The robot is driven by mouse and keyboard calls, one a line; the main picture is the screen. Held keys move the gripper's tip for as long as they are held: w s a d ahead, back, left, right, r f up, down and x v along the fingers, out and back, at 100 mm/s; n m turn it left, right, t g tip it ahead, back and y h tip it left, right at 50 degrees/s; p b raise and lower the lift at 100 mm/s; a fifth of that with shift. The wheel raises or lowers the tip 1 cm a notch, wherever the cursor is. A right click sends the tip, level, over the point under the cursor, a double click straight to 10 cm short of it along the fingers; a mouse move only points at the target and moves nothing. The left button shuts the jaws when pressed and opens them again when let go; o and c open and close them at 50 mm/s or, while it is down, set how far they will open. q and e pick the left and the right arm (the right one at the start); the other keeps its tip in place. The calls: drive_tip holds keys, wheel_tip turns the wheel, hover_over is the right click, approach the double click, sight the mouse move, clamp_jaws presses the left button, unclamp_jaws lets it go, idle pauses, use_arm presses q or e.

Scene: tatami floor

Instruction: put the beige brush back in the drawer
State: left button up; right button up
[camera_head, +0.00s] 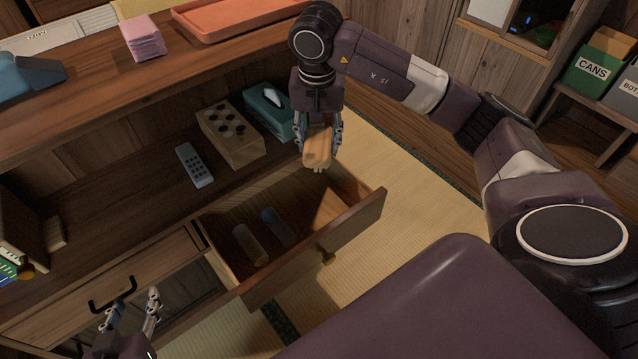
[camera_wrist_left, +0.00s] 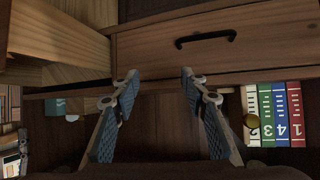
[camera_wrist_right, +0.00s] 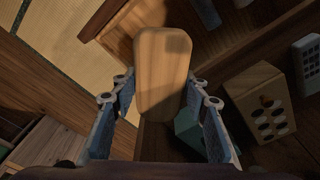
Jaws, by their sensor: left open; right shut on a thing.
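The beige brush (camera_head: 317,148) is in my right gripper (camera_head: 319,143), held above the far right end of the open drawer (camera_head: 350,225). In the right wrist view the brush (camera_wrist_right: 160,75) shows as a smooth wooden block with rounded corners between the two fingers; I see no bristles. The drawer is pulled out, with a blue cylinder (camera_head: 278,227) and a greyish-brown cylinder (camera_head: 250,244) lying inside. My left gripper (camera_head: 131,310) is open and empty, low at the left, near a shut drawer with a black handle (camera_wrist_left: 205,39).
On the shelf behind the open drawer are a remote (camera_head: 194,165), a wooden box with dark holes (camera_head: 230,134) and a teal tissue box (camera_head: 268,115). An orange tray (camera_head: 240,18) and pink stack (camera_head: 143,37) sit on the top. Tatami floor (camera_head: 400,215) lies clear at the right.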

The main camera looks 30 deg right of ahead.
drive_tip(key=shift+w+d+f+m+b, duration=0.3)
drive_tip(key=shift+w+d+f+b, duration=0.1)
drive_tip(key=shift+b, duration=0.15)
use_arm(q)
drive_tip(key=w+d+r+t+h+b, duration=0.25)
drive_tip(key=r+t, duration=0.35)
drive_tip(key=r, duration=0.8)
use_arm(e)
wheel_tip(320, 180, down, 15)
drive_tip(key=shift+f+b, duration=0.2)
drive_tip(key=shift+b, duration=0.65)
wheel_tip(320, 180, down, 4)
drive_tip(key=shift+a+r+b, duration=0.1)
drive_tip(key=shift+b, duration=0.45)
use_arm(q)
drive_tip(key=s+r+t+h, duration=0.1)
drive_tip(key=s+r+t, duration=0.2)
drive_tip(key=r, duration=0.5)
drive_tip(key=s+r+t+h, duration=0.2)
drive_tip(key=s+r+t, duration=0.1)
drive_tip(key=r+t, duration=0.3)
drive_tip(key=shift+s+r+m, duration=0.3)
drive_tip(key=shift+s+r, duration=0.1)
drive_tip(key=shift+r, duration=0.45)
use_arm(e)
drive_tip(key=shift+f, duration=0.2)
use_arm(q)
drive_tip(key=shift+a, duration=0.1)
